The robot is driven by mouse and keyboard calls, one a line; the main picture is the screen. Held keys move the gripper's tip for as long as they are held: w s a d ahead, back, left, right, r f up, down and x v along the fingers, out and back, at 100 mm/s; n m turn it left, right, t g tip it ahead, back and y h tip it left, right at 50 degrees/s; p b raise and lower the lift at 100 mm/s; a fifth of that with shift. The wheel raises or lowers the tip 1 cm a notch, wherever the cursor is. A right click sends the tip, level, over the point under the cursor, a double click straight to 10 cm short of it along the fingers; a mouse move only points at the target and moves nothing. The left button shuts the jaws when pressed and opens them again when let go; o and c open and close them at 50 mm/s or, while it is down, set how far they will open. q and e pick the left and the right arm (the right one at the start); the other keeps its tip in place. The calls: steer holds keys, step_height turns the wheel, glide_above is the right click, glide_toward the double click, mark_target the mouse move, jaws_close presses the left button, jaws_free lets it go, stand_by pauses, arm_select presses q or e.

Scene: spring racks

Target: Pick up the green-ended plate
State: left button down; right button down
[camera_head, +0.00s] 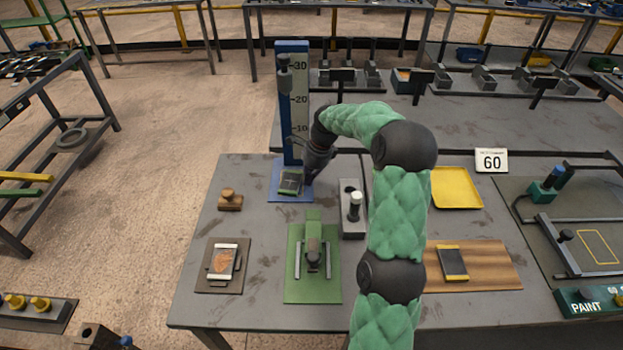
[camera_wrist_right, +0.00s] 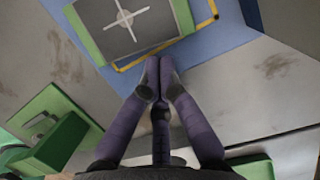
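The green-ended plate (camera_head: 290,182) lies on the blue base (camera_head: 277,194) of the upright scale. In the right wrist view the plate (camera_wrist_right: 112,22) is dark grey with green ends and a white cross, lying over a yellow outline on the blue base (camera_wrist_right: 222,35). My right gripper (camera_head: 308,176) is at the plate's right side in the head view. In the wrist view its purple fingers (camera_wrist_right: 157,68) meet at the tips beside the plate's near edge, with nothing visible between them. My left gripper is not in view.
A blue scale post (camera_head: 291,100) marked 10 to 30 stands behind the plate. A green press (camera_head: 312,262), a grey block with a white-topped knob (camera_head: 353,207), a wooden stamp (camera_head: 230,200) and a yellow tray (camera_head: 456,188) are nearby. A yellow-ended plate (camera_head: 453,262) lies on a wooden board.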

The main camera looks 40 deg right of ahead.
mark_target(230, 185)
steer(key=w+a+p, duration=0.2)
steer(key=a, duration=0.1)
steer(key=w+a+p, duration=0.5)
steer(key=a, duration=0.1)
steer(key=shift+w+r, duration=0.25)
steer(key=w+a+p, duration=0.1)
steer(key=w+a, duration=0.1)
steer(key=a, duration=0.1)
steer(key=w+a+p, duration=0.2)
steer(key=w+a, duration=0.1)
steer(key=w+a+p, duration=0.1)
steer(key=w+a, duration=0.2)
steer(key=shift+a+f, duration=0.1)
steer(key=shift+f, duration=0.1)
steer(key=shift+w+a+p, duration=0.3)
steer(key=shift+a, duration=0.15)
steer(key=shift+d, duration=0.1)
